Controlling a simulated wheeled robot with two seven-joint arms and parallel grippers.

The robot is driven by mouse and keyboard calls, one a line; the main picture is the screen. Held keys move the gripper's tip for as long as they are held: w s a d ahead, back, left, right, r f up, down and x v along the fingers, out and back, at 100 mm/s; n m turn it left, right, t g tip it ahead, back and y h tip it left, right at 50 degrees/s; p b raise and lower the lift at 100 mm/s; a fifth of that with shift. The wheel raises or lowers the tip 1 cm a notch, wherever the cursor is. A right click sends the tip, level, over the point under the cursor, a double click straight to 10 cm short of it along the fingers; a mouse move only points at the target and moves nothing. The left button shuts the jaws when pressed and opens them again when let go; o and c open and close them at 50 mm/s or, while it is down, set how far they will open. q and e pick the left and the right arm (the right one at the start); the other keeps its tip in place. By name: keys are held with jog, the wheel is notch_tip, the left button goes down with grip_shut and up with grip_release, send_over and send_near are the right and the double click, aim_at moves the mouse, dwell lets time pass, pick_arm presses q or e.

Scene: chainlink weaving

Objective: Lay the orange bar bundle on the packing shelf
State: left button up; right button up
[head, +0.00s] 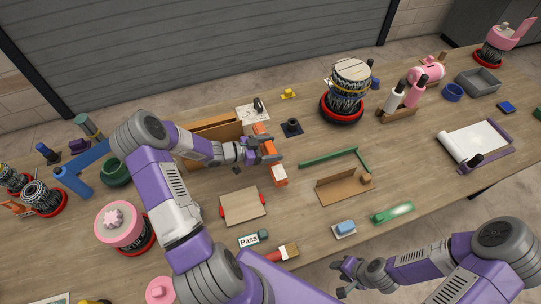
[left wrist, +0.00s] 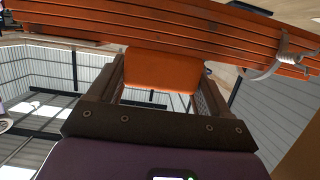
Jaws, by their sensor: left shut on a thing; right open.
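My left gripper (head: 264,153) is shut on the orange bar bundle (head: 278,174), which sticks out on both sides of the fingers over the middle of the table. In the left wrist view, the bundle (left wrist: 170,32) spans the top as long stacked orange bars with a pale tie near the right end. An orange block of it sits between the fingers (left wrist: 160,80). I cannot tell its height above the table. A brown box-like piece (head: 217,128), partly hidden by my left arm, stands behind; I cannot tell if it is the packing shelf. My right gripper (head: 350,274) is open, empty, near the front edge.
A brown angled tray (head: 341,191) and a green frame (head: 335,157) lie right of the bundle. A dark block (head: 291,127) stands beside its far end. A tan board (head: 243,206) and a Pass label (head: 249,240) lie in front. A wire-wound drum (head: 345,102) stands behind right.

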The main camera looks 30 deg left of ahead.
pick_arm(q)
jog(key=shift+f, duration=2.25)
jog(key=shift+f, duration=0.1)
jog(key=o, duration=1.7)
jog(key=shift+f, duration=0.1)
jog(key=shift+o, duration=0.2)
